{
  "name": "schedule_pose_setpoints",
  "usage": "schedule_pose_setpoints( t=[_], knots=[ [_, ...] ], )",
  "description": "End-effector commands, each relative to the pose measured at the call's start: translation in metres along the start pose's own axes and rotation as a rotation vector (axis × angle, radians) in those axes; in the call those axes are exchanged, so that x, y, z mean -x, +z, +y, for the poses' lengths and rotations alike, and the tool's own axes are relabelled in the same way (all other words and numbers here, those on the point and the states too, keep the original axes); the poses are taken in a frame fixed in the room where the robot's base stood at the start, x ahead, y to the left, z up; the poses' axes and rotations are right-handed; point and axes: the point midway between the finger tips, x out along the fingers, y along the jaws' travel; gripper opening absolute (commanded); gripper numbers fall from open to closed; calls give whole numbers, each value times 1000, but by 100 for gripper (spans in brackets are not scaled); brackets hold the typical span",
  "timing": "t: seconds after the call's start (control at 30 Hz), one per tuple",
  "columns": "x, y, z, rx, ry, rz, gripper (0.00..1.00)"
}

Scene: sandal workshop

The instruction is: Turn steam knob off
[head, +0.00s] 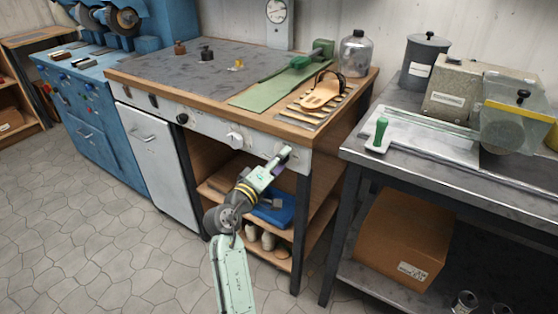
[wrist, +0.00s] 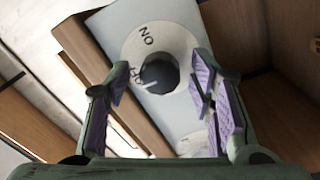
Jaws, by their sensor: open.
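A dark round knob (wrist: 158,74) sits on a pale round dial plate (wrist: 180,42) marked ON and OFF in the wrist view. A short light pointer mark on it points to the lower left, close to the OFF lettering. No steam label is readable. My gripper (wrist: 160,97) is open, its purple-padded fingers on either side of the knob in the picture; I cannot tell whether they touch it. In the head view my gripper (head: 282,156) is at the right end of the bench's white front panel (head: 210,127) and largely hides this knob.
The panel also bears a white dial (head: 235,140) and a black knob (head: 183,118) further left. The wooden bench edge (head: 290,127) juts above my gripper. A shelf with a blue item (head: 275,212) lies below. A grey table (head: 470,170) stands to the right.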

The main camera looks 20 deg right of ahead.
Motion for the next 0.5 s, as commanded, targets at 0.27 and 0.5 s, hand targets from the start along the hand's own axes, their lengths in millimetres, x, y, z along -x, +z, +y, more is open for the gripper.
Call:
schedule_pose_setpoints(
  t=[0.27,0.5],
  knots=[
    [24,0,-1,1,-1,2,49],
    [76,0,-1,1,-3,3,49]
  ],
)
